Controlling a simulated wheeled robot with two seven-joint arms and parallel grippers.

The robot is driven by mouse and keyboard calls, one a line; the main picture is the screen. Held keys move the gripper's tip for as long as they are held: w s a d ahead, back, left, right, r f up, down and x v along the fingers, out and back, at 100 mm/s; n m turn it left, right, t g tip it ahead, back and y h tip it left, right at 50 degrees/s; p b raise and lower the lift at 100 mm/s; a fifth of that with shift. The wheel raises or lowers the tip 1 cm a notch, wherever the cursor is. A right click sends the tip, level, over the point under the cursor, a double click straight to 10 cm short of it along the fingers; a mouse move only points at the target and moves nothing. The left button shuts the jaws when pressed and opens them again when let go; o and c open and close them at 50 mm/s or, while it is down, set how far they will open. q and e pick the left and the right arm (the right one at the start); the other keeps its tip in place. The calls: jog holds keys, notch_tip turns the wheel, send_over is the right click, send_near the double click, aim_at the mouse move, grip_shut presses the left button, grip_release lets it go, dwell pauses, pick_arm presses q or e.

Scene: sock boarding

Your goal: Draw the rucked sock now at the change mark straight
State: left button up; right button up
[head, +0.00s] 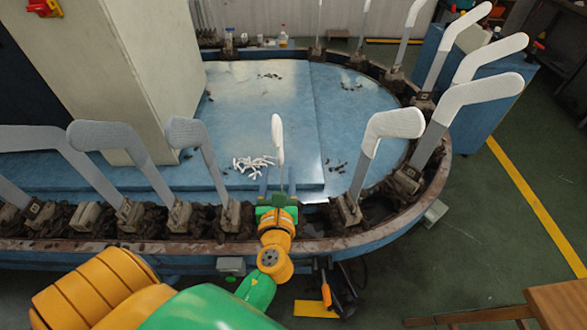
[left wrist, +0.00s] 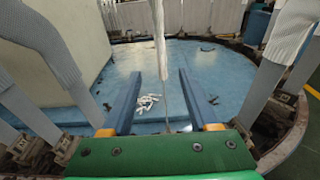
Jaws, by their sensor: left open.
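A white sock (head: 278,140) sits on an upright board seen nearly edge-on at the near middle of the blue oval machine. It also shows in the left wrist view (left wrist: 158,35), hanging down the board between my fingers. The bare lower board (left wrist: 166,118) is a thin grey edge below it. My left gripper (head: 277,182) is open, with one blue finger on each side of the board, low down below most of the sock. The fingers (left wrist: 160,78) look apart from the sock. Any rucks are too small to make out. My right gripper is out of view.
Neighbouring boards carry a grey sock (head: 190,130) on the left and a white sock (head: 392,124) on the right. A pile of small white pieces (head: 252,163) lies on the blue deck (head: 250,100). A yellow plate (head: 316,309) lies on the floor by the near rim.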

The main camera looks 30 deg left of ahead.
aim_at(280, 153)
pick_arm(q)
jog(key=b+x, duration=0.1)
jog(key=x, duration=0.8)
jog(key=shift+w+d+f+b, duration=0.1)
jog(key=shift+d+b, duration=0.05)
jog(key=shift+b, duration=0.25)
grip_shut()
jog(key=shift+f, duration=0.1)
dwell(0.7)
